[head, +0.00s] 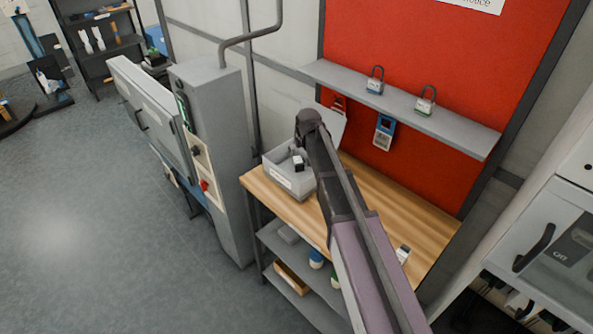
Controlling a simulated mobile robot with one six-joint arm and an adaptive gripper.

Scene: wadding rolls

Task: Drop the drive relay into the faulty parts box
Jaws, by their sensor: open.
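A grey open box (276,177) with a pale label on its front stands at the left end of the wooden workbench, its lid raised behind it. A small black-and-white block (298,163), which looks like the drive relay, shows inside the box. My arm reaches up from the bottom of the picture across the bench, its far end just right of the box and covering part of it. I cannot make out my gripper's fingers. I see nothing held.
The workbench (375,205) has another small pale device (402,254) near its right end. Above it a grey shelf (400,103) carries padlocks, with a blue device (384,132) hanging below. A grey machine cabinet (217,150) stands left of the bench. The floor at left is clear.

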